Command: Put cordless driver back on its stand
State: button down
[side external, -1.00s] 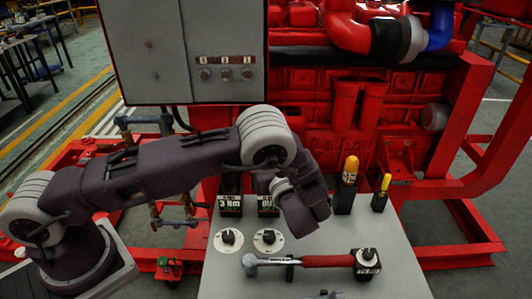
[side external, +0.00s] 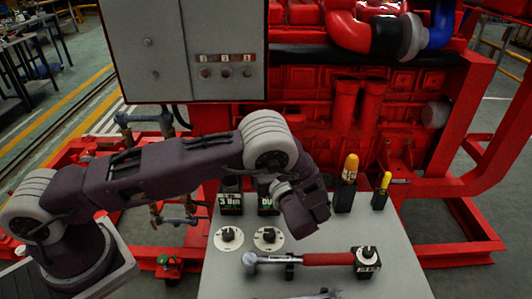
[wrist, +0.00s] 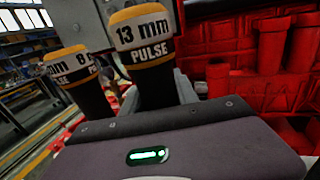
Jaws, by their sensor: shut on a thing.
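In the wrist view, a black driver (wrist: 145,48) with yellow bands and a white "13 mm PULSE" label rises just beyond my gripper's body. A similar "8 mm" driver (wrist: 78,80) stands to its left. In the side view, two dark labelled stands, the left one (side external: 230,203) and the right one (side external: 266,205), show at the table's back left; my arm hides what is above them. My gripper (side external: 306,222) is beside the right stand, shut on what appears to be the 13 mm driver. The fingers and their contact are mostly hidden.
Two yellow-topped tools, a larger (side external: 350,168) and a smaller (side external: 385,182), stand in dark holders at the back right. Two dials (side external: 228,236) sit at left. The red engine (side external: 330,115) rises behind.

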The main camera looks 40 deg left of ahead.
jog(key=shift+f, duration=0.35)
jog(key=c, duration=0.9)
grip_release()
jog(key=shift+o, duration=0.2)
jog(key=v, duration=0.7)
jog(key=shift+f, duration=0.15)
